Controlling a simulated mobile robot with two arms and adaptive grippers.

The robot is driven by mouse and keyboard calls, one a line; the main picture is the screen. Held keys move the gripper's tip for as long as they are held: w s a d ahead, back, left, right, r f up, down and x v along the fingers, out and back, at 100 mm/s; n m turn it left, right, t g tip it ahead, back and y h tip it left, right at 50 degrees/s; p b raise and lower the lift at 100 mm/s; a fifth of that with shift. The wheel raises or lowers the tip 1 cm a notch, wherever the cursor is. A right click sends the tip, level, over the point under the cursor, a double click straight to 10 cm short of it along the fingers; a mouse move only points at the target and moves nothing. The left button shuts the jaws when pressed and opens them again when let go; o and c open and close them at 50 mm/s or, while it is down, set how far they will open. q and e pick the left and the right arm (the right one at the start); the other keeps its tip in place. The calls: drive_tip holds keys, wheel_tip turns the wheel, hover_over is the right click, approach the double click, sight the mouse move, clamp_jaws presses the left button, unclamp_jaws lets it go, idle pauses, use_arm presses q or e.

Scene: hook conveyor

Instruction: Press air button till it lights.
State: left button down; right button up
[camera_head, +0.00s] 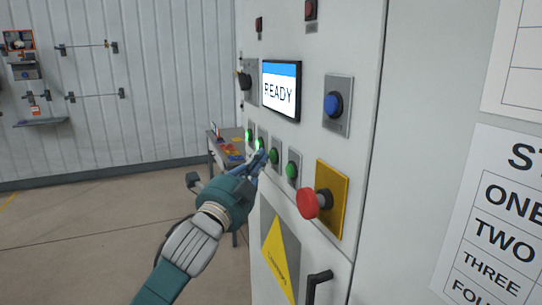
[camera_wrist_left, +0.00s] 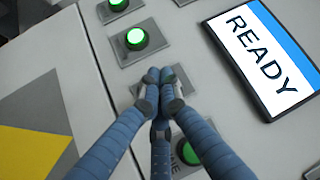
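A row of green round buttons runs along the white control cabinet. In the wrist view two of them glow bright, the first lit button (camera_wrist_left: 118,4) and the second lit button (camera_wrist_left: 135,37). A darker green button (camera_wrist_left: 188,150) lies partly behind my fingers, and another plate (camera_wrist_left: 126,88) sits under my fingertips, its button mostly hidden. My left gripper (camera_head: 262,156) has its blue fingers together and empty, tips at the button row; it also shows in the wrist view (camera_wrist_left: 162,76). I cannot tell whether the tips touch.
A screen reading READY (camera_head: 281,90) is above the row. A blue button (camera_head: 333,104) and a red mushroom button (camera_head: 308,203) on a yellow plate are to the right. A black door handle (camera_head: 318,281) is below. A table (camera_head: 221,158) stands behind; open floor lies left.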

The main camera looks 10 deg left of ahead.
use_arm(q)
drive_tip(key=shift+w+d, duration=0.25)
drive_tip(key=shift+d, duration=0.1)
idle(0.7)
idle(0.4)
drive_tip(key=shift+s+a+p, duration=0.35)
drive_tip(key=shift+s+a, duration=0.15)
drive_tip(key=shift+a, duration=0.15)
drive_tip(key=shift+s+a+p, duration=0.1)
drive_tip(key=shift+s+a, duration=0.35)
drive_tip(key=shift+a, duration=0.25)
drive_tip(key=shift+s+a+p, duration=0.15)
drive_tip(key=shift+s+a, duration=0.3)
drive_tip(key=shift+a, duration=0.25)
drive_tip(key=shift+s+a+p, duration=0.1)
drive_tip(key=shift+s+a, duration=0.35)
drive_tip(key=shift+a, duration=0.25)
